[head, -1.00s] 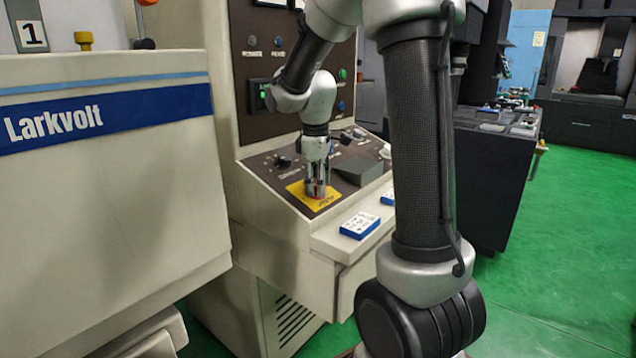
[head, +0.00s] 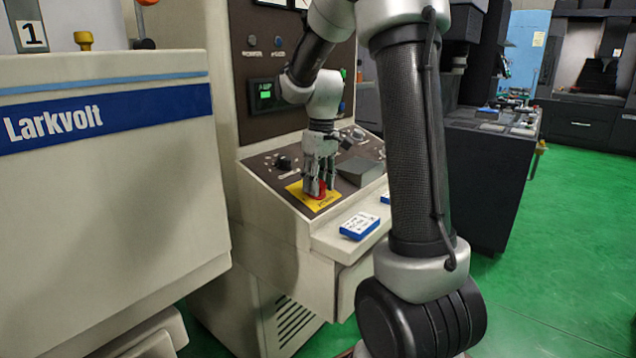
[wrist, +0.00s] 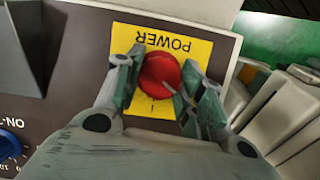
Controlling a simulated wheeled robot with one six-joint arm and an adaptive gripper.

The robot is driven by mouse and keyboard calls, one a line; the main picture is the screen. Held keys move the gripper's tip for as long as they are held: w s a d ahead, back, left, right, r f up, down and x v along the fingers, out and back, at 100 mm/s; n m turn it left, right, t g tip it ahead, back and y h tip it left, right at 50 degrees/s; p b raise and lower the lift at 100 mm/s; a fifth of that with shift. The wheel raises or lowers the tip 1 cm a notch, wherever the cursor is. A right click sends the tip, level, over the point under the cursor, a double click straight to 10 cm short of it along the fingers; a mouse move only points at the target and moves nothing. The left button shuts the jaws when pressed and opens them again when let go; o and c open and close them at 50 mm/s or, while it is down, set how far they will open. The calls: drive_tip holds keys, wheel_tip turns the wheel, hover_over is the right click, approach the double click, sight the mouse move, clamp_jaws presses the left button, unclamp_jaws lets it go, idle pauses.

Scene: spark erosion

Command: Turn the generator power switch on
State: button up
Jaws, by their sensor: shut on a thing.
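The generator power switch is a red round knob (wrist: 159,74) on a yellow plate (wrist: 190,46) marked POWER, upside down in the wrist view. A thin light pointer line shows on the knob's face, slanting toward the lower right of that view. My gripper (wrist: 168,80) has its fingers on either side of the knob and is shut on it. In the head view my gripper (head: 319,190) points down at the yellow plate (head: 300,189) on the sloped console, and the red knob (head: 321,189) shows between the fingers.
A dark grey wedge-shaped block (head: 360,171) sits right of the plate on the console. A blue and white box (head: 359,226) lies on the ledge in front. A blue knob (wrist: 10,146) is at the wrist view's left edge. A lit green display (head: 265,94) is on the upright panel.

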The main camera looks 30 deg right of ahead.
drive_tip(key=m, duration=0.2)
drive_tip(key=m+y, duration=0.1)
drive_tip(key=m, duration=0.2)
drive_tip(key=shift+d+y, duration=0.15)
drive_tip(key=shift+y, duration=0.15)
drive_tip(key=m+y, duration=0.1)
drive_tip(key=m, duration=0.4)
drive_tip(key=shift+m+t, duration=0.4)
drive_tip(key=shift+y, duration=0.3)
drive_tip(key=o, duration=1)
drive_tip(key=v, duration=1.2)
drive_tip(key=shift+s, duration=0.1)
